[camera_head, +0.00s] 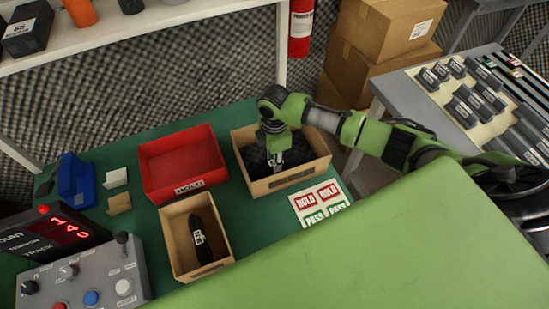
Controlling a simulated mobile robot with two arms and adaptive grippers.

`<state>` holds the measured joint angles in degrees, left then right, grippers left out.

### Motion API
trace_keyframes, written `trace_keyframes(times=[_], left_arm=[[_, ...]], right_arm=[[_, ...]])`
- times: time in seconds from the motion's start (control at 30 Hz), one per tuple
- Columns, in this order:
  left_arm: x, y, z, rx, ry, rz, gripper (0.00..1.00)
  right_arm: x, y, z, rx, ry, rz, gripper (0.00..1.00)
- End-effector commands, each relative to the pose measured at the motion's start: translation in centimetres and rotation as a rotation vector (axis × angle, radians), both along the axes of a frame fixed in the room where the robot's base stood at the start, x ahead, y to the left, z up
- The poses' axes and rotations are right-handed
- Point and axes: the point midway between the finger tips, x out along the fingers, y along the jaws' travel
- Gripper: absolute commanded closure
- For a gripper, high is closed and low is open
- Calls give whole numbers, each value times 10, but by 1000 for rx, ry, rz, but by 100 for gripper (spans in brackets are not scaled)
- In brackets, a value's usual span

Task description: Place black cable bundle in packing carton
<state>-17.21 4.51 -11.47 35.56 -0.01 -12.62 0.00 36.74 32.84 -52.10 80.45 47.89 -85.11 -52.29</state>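A black bundle with a white label (201,252), which looks like the cable bundle, lies lengthwise in the narrow open cardboard carton (172,245) at the front. A wider cardboard carton (300,180) with a dark inside stands behind it to the right. My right gripper (277,163) points down into this wider carton, apart from the black bundle. Its fingers are small and dark against the lining, so I cannot tell whether they are open or hold anything. My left gripper is not in view.
A red tray (183,165) stands left of the wider carton. A sheet with HOLD and PASS labels (320,203) lies to the right. A control panel (80,280) and blue holder (76,182) are at the left. A green surface (400,250) fills the lower right.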

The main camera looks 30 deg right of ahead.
Motion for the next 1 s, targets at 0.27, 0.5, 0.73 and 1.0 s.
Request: trace_keyframes(times=[0.27, 0.5, 0.73, 1.0], left_arm=[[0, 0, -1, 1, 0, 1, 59], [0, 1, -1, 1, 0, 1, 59], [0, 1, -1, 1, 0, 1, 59], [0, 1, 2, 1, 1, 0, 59]], right_arm=[[0, 0, -8, 0, -1, 0, 100], [0, 0, -8, 0, 0, 0, 59], [0, 0, -8, 0, 0, 0, 59], [1, 0, 21, 1, -4, 1, 59]])
